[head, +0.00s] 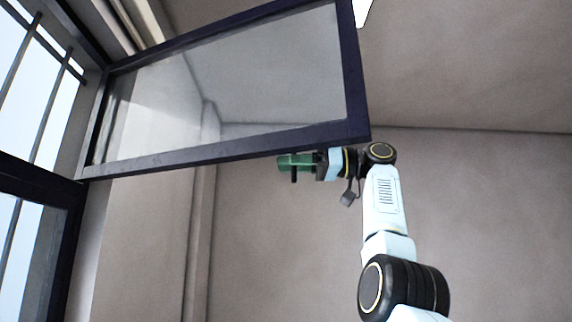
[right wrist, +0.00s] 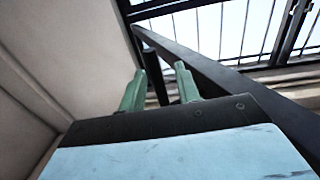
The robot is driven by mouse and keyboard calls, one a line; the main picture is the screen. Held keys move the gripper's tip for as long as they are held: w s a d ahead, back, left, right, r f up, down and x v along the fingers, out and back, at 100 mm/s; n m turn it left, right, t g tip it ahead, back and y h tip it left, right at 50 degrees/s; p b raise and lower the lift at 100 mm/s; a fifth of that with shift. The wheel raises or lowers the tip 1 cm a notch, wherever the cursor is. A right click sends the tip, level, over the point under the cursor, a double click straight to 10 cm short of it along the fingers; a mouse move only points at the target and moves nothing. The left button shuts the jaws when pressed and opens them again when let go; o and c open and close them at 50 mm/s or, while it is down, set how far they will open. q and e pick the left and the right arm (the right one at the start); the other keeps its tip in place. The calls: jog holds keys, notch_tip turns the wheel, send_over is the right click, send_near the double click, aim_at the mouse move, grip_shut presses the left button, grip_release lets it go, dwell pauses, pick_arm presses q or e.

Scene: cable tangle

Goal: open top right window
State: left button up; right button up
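The top window sash (head: 235,147), a glass pane in a dark blue frame, stands swung out from the wall opening at the left of the head view. Its free edge is toward the right. My right gripper (head: 290,162), with green fingers, is just below the sash's lower rail. In the right wrist view, the fingers (right wrist: 160,88) are apart, with a dark upright bar (right wrist: 153,72), perhaps the handle, between or just beyond them. A firm grip on it does not show. The sash rail (right wrist: 220,83) runs diagonally close by on the right. My left gripper is out of view.
A lower dark-framed window (head: 40,194) is at the left edge. Barred openings (head: 40,75) show daylight beside it. A plain grey wall (head: 480,215) lies behind my right arm, with open room around the arm on the right.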

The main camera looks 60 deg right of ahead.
jog(key=v, duration=0.6)
jog(key=shift+s, duration=0.25)
jog(key=shift+d, duration=0.15)
